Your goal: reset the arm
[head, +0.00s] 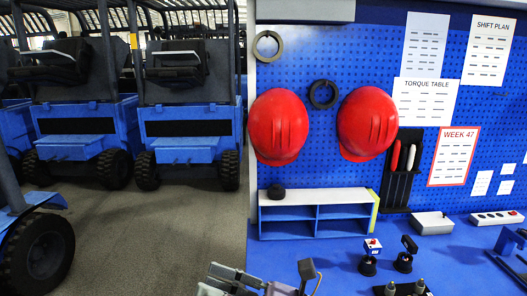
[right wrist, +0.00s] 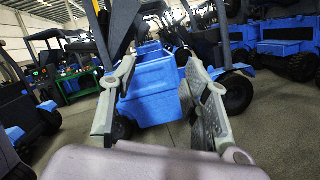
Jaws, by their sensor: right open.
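My right gripper (head: 268,282) shows at the bottom edge of the head view, in front of the blue workbench (head: 335,262). In the right wrist view its two grey fingers (right wrist: 158,72) stand wide apart, with nothing held between them. Behind the fingers in that view is a blue vehicle (right wrist: 150,90) some way off. Most of my right arm is hidden below the head view. My left gripper is not in view.
Small dark fixtures (head: 369,258) stand on the bench, right of my gripper. A blue-and-white shelf (head: 318,195) stands at the back, below two red helmets (head: 278,127) on the pegboard. Parked blue vehicles (head: 80,130) stand left, with open floor (head: 150,235) before them.

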